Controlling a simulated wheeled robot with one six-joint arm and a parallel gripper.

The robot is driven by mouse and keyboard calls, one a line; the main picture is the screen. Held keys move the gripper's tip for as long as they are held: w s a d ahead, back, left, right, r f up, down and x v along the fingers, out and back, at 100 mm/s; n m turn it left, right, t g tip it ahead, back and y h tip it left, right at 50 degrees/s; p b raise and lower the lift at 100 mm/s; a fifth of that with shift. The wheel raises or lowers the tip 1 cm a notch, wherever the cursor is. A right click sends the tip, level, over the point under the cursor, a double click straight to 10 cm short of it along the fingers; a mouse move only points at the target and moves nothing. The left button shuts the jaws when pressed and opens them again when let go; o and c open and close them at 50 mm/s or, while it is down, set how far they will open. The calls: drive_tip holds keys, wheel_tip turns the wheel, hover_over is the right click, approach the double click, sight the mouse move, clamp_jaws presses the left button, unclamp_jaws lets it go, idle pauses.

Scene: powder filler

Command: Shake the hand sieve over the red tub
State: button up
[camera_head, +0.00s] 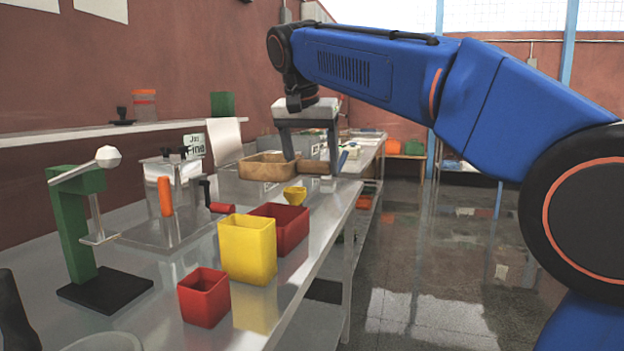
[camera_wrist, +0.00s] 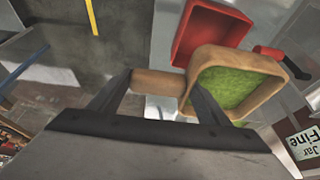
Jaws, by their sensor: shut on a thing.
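The hand sieve has a square wooden frame (camera_head: 265,168) and a short wooden handle. In the wrist view its frame (camera_wrist: 257,63) surrounds a green, grainy surface; I cannot tell whether that is mesh or powder. My gripper (camera_head: 312,166) is shut on the sieve's handle (camera_wrist: 158,82), with the sieve held above the bench and roughly level. The wide red tub (camera_head: 284,236) stands on the bench, nearer the head camera than the sieve. In the wrist view the red tub (camera_wrist: 208,32) shows past the frame, which hides part of it. The tub's floor is hidden in the head view.
A yellow tub (camera_head: 247,250), a smaller red tub (camera_head: 204,297) and a yellow funnel (camera_head: 295,195) stand near the wide tub. A clear machine with a red crank (camera_head: 222,208) and a green press stand (camera_head: 68,225) are to the left. The floor aisle at right is clear.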

wheel_tip(320, 180, down, 6)
drive_tip(key=d, duration=0.1)
drive_tip(key=shift+w, duration=0.45)
idle(0.8)
drive_tip(key=shift+d, duration=0.1)
idle(0.4)
drive_tip(key=shift+s+a, duration=0.95)
drive_tip(key=shift+s, duration=0.85)
drive_tip(key=shift+w+d, duration=0.3)
drive_tip(key=shift+w, duration=0.3)
drive_tip(key=shift+w+d, duration=0.3)
drive_tip(key=shift+w, duration=0.3)
drive_tip(key=shift+w+d, duration=0.3)
drive_tip(key=shift+w, duration=0.3)
